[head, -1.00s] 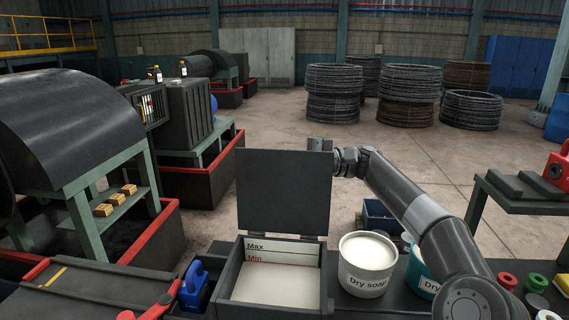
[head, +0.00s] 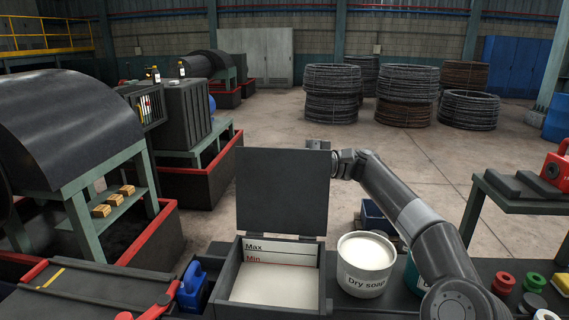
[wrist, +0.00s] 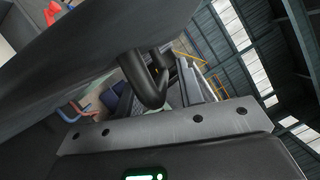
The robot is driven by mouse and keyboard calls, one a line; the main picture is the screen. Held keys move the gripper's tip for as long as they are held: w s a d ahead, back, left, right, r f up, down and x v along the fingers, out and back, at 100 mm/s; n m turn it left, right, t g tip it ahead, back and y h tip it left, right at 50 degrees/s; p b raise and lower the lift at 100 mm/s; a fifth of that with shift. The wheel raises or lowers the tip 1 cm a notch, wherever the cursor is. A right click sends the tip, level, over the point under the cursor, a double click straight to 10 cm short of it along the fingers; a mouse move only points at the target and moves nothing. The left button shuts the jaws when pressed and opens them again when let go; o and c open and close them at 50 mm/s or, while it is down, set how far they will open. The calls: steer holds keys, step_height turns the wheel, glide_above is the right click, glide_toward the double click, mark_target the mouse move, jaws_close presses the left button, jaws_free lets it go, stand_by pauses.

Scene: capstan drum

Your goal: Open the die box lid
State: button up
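The die box (head: 222,283) stands on the bench in front of me. Its dark lid (head: 283,192) stands up, roughly upright, at the back edge, so the box is open. Inside are pale powder and a white back panel marked Max and Min. My arm reaches round the right, and its wrist (head: 345,163) is at the lid's upper right edge. My gripper is hidden behind the lid in the head view. The wrist view shows a large dark surface, probably the lid (wrist: 90,50), and a dark curved bar, probably its handle (wrist: 148,85), close by. The fingers cannot be made out.
A white tub labelled Dry soap (head: 365,262) stands just right of the box, with a teal tub partly behind my arm. A blue object (head: 193,287) sits at the left. Red and green pieces lie at the right. The floor behind the lid is open.

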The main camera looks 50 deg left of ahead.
steer(key=shift+v, duration=3.75)
steer(key=w+d+f+m+t+h, duration=0.1)
steer(key=d+f+m+t+h, duration=0.15)
steer(key=d+t, duration=1.25)
steer(key=w+d+f+m+t+h, duration=0.1)
steer(key=d+m+t, duration=0.35)
steer(key=d, duration=1.95)
steer(key=s+d+f+t+h, duration=0.1)
steer(key=s+d+f, duration=0.2)
steer(key=d, duration=0.5)
steer(key=s+d+f+m+t+h, duration=0.1)
steer(key=s+d+f, duration=0.3)
steer(key=d, duration=0.5)
steer(key=s+d+f+m+t+h, duration=0.1)
steer(key=s+d+f+t+h, duration=0.1)
steer(key=s+d+f, duration=0.2)
steer(key=s+d, duration=0.3)
steer(key=d, duration=0.2)
steer(key=shift+f, duration=0.25)
